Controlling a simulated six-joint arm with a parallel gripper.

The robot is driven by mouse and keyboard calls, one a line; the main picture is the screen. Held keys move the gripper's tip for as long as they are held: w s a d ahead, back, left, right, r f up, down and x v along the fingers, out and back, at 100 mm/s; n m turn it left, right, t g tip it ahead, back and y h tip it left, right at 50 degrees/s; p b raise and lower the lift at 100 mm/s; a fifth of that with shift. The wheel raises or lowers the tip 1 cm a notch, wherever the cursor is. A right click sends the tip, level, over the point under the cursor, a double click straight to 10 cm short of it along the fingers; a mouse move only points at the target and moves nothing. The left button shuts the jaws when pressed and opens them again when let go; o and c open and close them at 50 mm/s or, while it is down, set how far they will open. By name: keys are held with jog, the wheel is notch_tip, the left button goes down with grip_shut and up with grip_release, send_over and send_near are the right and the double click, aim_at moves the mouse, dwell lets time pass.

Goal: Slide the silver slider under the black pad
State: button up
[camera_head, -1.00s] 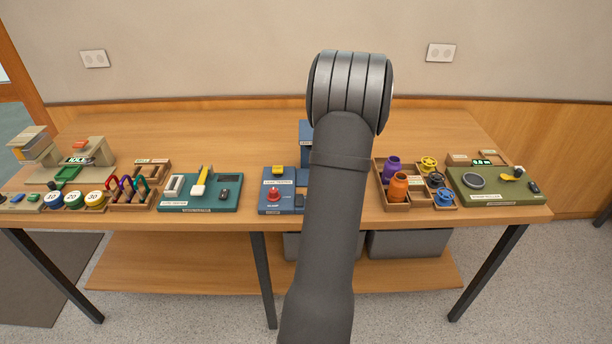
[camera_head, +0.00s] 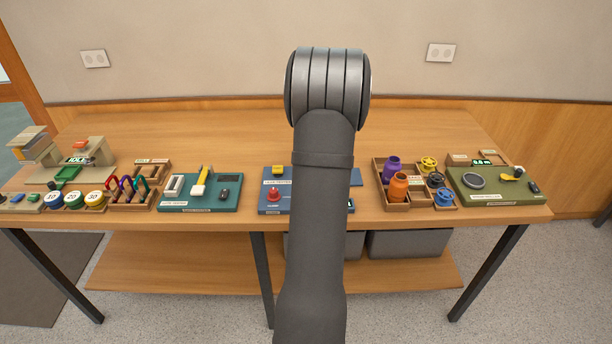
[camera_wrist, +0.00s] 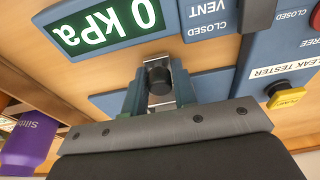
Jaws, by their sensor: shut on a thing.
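In the wrist view my gripper (camera_wrist: 157,90) is shut around a bright silver piece (camera_wrist: 159,99), which looks like the silver slider. A short black round piece (camera_wrist: 158,77) sits at it between the fingers; I cannot tell whether this is the black pad. They are at the blue leak tester (camera_wrist: 213,84), close to its green display reading 0 kPa (camera_wrist: 110,22). In the head view the leak tester (camera_head: 275,206) stands mid-table, and my arm covers much of it, my gripper and the slider.
In the head view, a wooden tray (camera_head: 397,207) with purple and orange bottles stands right of the tester. A teal board (camera_head: 172,207) stands left. The table behind is clear.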

jog(key=shift+a, duration=2.2)
jog(key=o, duration=0.8)
jog(key=shift+d, duration=0.1)
jog(key=shift+c, duration=0.2)
jog(key=shift+r, duration=0.15)
notch_tip(320, 180, up, 7)
jog(key=shift+f, duration=3.45)
